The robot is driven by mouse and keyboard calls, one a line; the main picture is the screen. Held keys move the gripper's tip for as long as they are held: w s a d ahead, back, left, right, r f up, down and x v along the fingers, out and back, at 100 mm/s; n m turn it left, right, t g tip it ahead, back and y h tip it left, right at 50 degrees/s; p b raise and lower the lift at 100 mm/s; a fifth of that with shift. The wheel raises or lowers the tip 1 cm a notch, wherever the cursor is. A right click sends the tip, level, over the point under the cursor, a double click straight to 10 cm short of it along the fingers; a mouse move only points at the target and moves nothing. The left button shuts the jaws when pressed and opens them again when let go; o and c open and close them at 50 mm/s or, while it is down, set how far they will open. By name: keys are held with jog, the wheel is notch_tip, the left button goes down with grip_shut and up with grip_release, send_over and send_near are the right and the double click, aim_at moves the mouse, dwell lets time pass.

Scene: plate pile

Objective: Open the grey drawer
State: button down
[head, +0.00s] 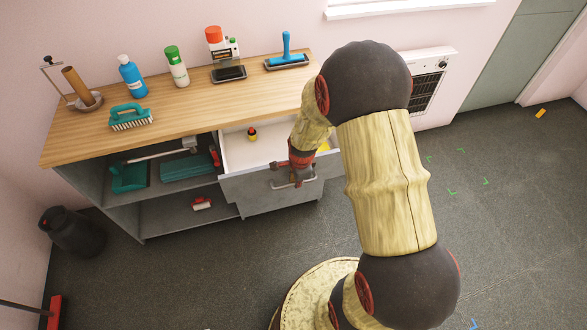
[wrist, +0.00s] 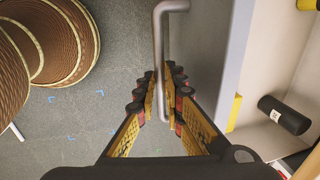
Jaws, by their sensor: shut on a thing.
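The grey drawer (head: 232,188) is in the right part of the cabinet under the wooden top and stands partly pulled out, its pale inside showing. Its metal bar handle (head: 311,180) is on the front panel. My gripper (head: 296,180) is at this handle. In the wrist view, the handle (wrist: 160,40) passes between the fingers of my gripper (wrist: 162,85), which are shut on it. The drawer front (wrist: 205,55) is just right of the fingers. My arm hides the drawer's right side in the head view.
The drawer holds a small dark object (head: 252,134) and a black cylinder (wrist: 284,115). Open shelves with a teal dustpan (head: 129,177) are at left. Grey floor (head: 200,275) in front is largely clear.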

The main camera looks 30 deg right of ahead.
jog(key=shift+s+a+p, duration=0.2)
jog(key=shift+s+a, duration=0.05)
jog(key=shift+s, duration=0.55)
jog(key=shift+s+a+p, duration=0.15)
jog(key=shift+s+a, duration=0.05)
jog(key=shift+s, duration=0.6)
jog(key=c, duration=1.9)
grip_release()
jog(key=r, duration=0.4)
jog(key=s+r, duration=0.1)
jog(key=r, duration=0.2)
jog(key=s+r, duration=0.1)
jog(key=r, duration=0.3)
jog(key=shift+s+a+r, duration=0.1)
jog(key=shift+a+r, duration=0.2)
jog(key=shift+r, duration=0.05)
